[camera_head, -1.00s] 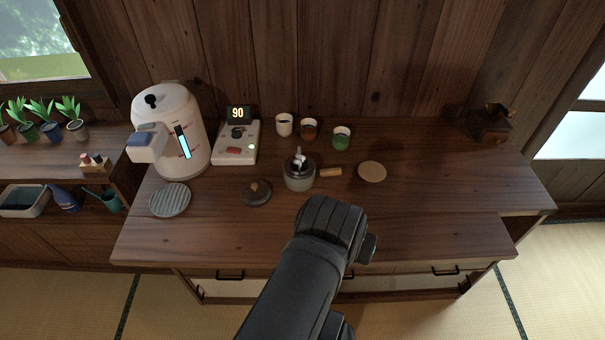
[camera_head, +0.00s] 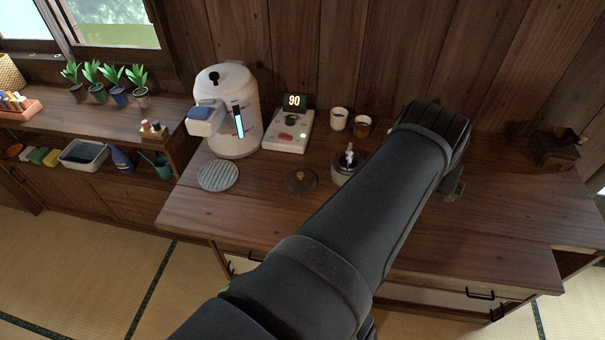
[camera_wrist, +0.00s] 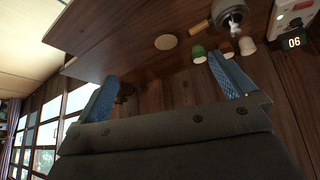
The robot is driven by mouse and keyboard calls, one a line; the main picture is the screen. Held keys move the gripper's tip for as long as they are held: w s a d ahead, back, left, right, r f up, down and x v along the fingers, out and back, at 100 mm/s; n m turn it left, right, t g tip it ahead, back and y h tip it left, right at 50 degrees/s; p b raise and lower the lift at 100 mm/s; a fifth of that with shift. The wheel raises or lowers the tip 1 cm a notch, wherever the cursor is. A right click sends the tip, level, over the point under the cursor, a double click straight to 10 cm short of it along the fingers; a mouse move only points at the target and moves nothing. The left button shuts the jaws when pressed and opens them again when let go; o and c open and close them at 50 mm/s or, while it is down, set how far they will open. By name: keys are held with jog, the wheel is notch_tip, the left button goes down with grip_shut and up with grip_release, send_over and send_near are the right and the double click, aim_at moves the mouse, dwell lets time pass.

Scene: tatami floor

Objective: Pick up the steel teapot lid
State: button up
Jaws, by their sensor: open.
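A grey pot (camera_head: 345,168) with a pale upright piece on top stands on the wooden counter; it also shows at the top of the wrist view (camera_wrist: 229,17), with a wooden side handle (camera_wrist: 200,27). A dark round lid (camera_head: 301,182) with a wooden knob lies flat on the counter, left of the pot. I cannot tell which of these is the steel lid. My gripper (camera_wrist: 163,68) is open and empty, its blue-padded fingers wide apart. In the head view my arm hides the fingers. The dark lid does not show in the wrist view.
A white dispenser (camera_head: 228,110), a ribbed round mat (camera_head: 217,176) and a control box reading 90 (camera_head: 288,132) stand left. Cups (camera_head: 339,119) stand behind the pot. A round tan coaster (camera_wrist: 166,42) lies past the handle. A dark box (camera_head: 556,150) is far right. The front-left counter is clear.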

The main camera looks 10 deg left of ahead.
jog(key=w+d+r+n, duration=0.1)
jog(key=w+d+r, duration=0.2)
jog(key=w, duration=0.3)
jog(key=w+d+r, duration=0.3)
jog(key=w, duration=0.3)
jog(key=n+g+y, duration=0.2)
jog(key=n+g, duration=0.4)
jog(key=n, duration=1)
send_over(301, 174)
notch_tip(301, 174, down, 16)
jog(key=f, duration=1.1)
jog(key=shift+w+a+f, duration=0.1)
jog(key=shift+a+f, duration=0.25)
jog(key=shift+d+f, duration=0.15)
jog(key=shift+f, duration=1.2)
jog(key=shift+d+f, duration=0.15)
jog(key=shift+f, duration=1.15)
jog(key=shift+c, duration=0.2)
jog(key=c, duration=0.9)
